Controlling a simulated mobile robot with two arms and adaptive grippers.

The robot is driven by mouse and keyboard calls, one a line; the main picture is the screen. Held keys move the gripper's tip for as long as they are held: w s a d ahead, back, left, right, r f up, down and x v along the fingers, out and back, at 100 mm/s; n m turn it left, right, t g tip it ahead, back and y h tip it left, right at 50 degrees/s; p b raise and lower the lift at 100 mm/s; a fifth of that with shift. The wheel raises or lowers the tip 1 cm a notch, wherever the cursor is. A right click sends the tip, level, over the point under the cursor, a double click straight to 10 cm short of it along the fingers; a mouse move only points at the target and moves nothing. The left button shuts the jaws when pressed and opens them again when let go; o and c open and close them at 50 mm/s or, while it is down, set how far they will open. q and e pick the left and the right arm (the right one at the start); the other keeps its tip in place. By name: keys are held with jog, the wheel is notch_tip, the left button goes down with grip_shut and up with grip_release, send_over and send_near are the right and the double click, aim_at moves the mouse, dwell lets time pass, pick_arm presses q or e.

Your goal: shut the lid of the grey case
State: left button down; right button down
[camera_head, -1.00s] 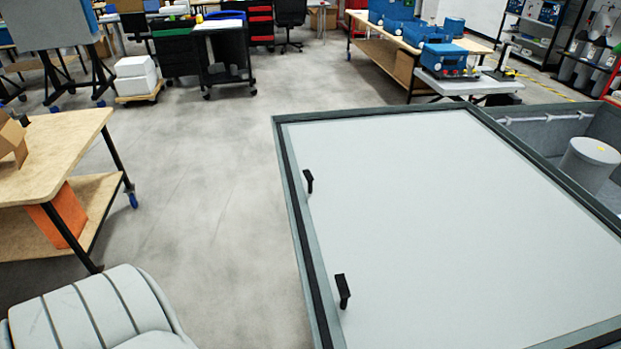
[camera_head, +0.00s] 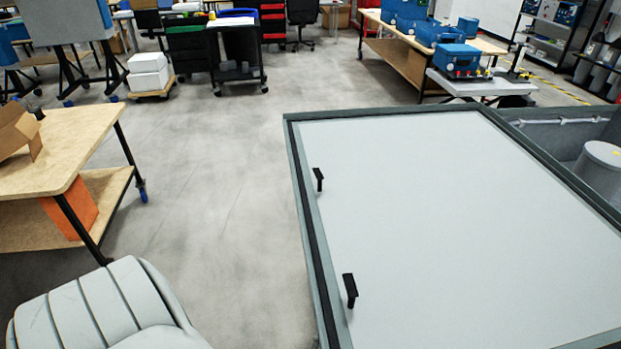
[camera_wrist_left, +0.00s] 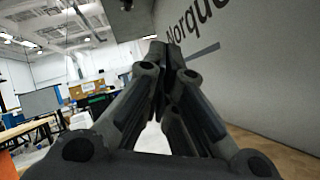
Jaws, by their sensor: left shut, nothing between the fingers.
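The large grey case (camera_head: 297,160) fills the right half of the head view, with a dark rim. A pale flat panel (camera_head: 450,220) with two black handles, (camera_head: 318,180) near its left edge, lies level inside the rim; I cannot tell whether it is the lid. Right of it is an open compartment (camera_head: 555,135) holding a pale cylinder (camera_head: 601,165). In the left wrist view, my left gripper (camera_wrist_left: 168,50) is shut and empty, beside a grey wall (camera_wrist_left: 265,75) with dark lettering. I cannot tell whether it touches that wall. My right gripper is not in view.
A wooden workbench (camera_head: 75,130) with an orange box (camera_head: 75,210) stands on the left. Open floor (camera_head: 220,180) lies between it and the case. A table with blue devices (camera_head: 455,60) stands beyond the case. Carts and chairs are at the back.

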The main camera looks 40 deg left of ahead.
aim_at(310, 253)
pick_arm(q)
jog(key=a+r+n+g+y, duration=0.1)
jog(key=a+r+n+y, duration=0.1)
jog(key=r, duration=0.3)
jog(key=w+a+r+n+g+y, duration=0.1)
jog(key=a+r+n+y, duration=0.2)
jog(key=r, duration=0.3)
jog(key=a+r+n+g+y, duration=0.2)
jog(key=r+n+y, duration=0.1)
jog(key=r+n, duration=0.2)
jog(key=shift+w+a+r, duration=0.15)
jog(key=shift+w+r, duration=0.25)
jog(key=shift+r, duration=0.25)
jog(key=shift+r, duration=0.1)
jog(key=shift+m+t+h, duration=0.3)
jog(key=shift+m+t, duration=0.3)
jog(key=shift+m, duration=0.2)
jog(key=shift+a+r, duration=0.1)
jog(key=shift+r, duration=2.1)
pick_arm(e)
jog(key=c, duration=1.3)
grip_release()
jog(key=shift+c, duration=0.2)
